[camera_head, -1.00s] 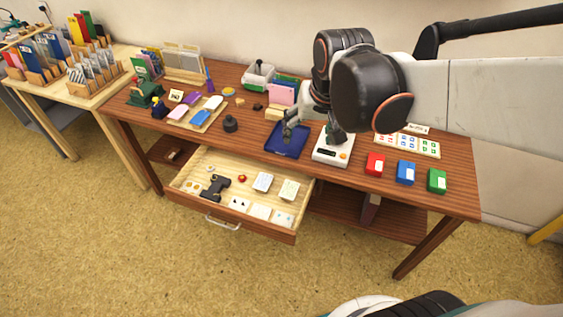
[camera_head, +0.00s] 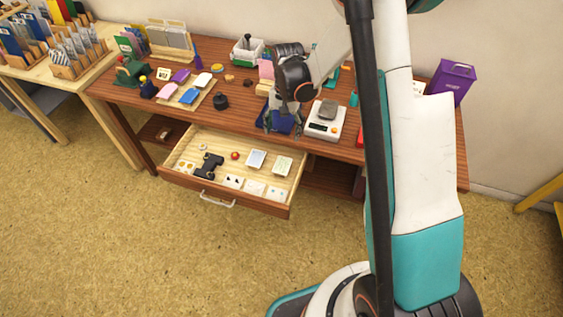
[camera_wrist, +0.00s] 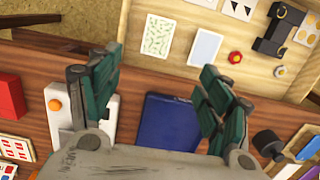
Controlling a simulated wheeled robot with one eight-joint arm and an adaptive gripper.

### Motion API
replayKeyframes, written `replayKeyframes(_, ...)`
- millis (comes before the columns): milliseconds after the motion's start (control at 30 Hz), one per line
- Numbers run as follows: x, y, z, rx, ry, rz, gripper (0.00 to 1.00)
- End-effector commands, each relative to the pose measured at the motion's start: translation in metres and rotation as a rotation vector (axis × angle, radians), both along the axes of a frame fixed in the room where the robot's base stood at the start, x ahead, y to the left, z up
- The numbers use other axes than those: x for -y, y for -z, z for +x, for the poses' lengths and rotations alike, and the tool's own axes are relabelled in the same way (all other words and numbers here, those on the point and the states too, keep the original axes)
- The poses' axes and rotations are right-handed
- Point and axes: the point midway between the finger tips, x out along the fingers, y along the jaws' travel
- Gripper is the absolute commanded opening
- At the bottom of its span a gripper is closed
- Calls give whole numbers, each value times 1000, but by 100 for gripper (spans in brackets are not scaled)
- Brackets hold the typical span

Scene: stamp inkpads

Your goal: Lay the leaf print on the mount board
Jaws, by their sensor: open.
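A pale card with small green leaf-like marks (camera_head: 282,165), likely the leaf print, lies flat in the open drawer (camera_head: 225,196). It also shows in the wrist view (camera_wrist: 158,38), beside a pale blue card (camera_wrist: 205,48). A flat dark blue panel (camera_wrist: 168,122), possibly the mount board, lies on the table just behind the drawer. In the head view it is mostly hidden by my gripper (camera_head: 280,124). My gripper is open and empty above the panel. In the wrist view its fingers (camera_wrist: 159,60) spread on either side, pointing towards the drawer cards.
A white scale (camera_head: 323,127) with a grey object on it stands right of the panel. A black stamp (camera_head: 221,102) and a board of coloured pads (camera_head: 195,95) lie left. The drawer also holds a dark tool (camera_head: 209,165), a red knob and several cards. My arm hides the table's right side.

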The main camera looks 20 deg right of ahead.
Motion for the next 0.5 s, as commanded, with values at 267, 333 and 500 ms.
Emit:
replayKeyframes(267, -1, 30, 1, -28, 20, 2, 72)
replayKeyframes(333, -1, 42, 0, -27, 20, 2, 72)
replayKeyframes(500, -4, 75, -3, -26, 19, 1, 72)
